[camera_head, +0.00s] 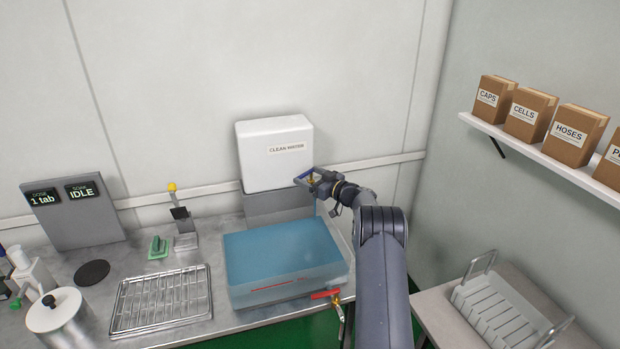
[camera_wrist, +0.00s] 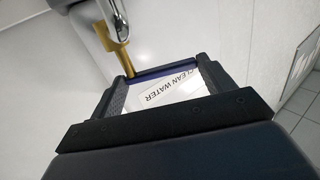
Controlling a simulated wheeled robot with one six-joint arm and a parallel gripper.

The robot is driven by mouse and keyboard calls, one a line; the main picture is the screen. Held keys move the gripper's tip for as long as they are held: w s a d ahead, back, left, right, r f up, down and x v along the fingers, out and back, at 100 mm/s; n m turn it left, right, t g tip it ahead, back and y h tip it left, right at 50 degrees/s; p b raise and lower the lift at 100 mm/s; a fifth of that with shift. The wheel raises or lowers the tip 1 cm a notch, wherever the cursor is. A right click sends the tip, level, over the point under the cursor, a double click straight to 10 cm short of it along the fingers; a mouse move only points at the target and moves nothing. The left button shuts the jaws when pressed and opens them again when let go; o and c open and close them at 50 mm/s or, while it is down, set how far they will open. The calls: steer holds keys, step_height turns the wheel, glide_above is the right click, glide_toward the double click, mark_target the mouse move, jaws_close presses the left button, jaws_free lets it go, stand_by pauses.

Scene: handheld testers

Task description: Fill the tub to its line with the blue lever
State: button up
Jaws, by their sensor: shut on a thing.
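The clear tub (camera_head: 340,277) stands on the counter below the tank and holds blue water. A red line (camera_head: 272,287) marks its front wall; the water's front edge looks close to that line, but I cannot tell the exact level. The white clean water tank (camera_head: 262,165) stands behind the tub. My gripper (camera_head: 312,180) is at the tank's front right, shut on the blue lever (camera_head: 303,175). In the wrist view the blue lever (camera_wrist: 165,74) lies across between my fingers, beside the brass tap stem (camera_wrist: 120,52).
A red-handled drain tap (camera_head: 326,294) sits at the tub's front right. A wire rack (camera_head: 160,300), a green-handled tool (camera_head: 158,248) and a display board (camera_head: 75,212) reading IDLE stand to the left. A white rack (camera_head: 500,310) is at lower right.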

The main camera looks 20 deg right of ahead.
steer(key=o, duration=1.4)
steer(key=b+v, duration=0.2)
steer(key=v, duration=0.8)
steer(key=shift+s+d+f+b, duration=0.1)
steer(key=shift+s+d+b, duration=0.05)
steer(key=shift+s+b, duration=0.2)
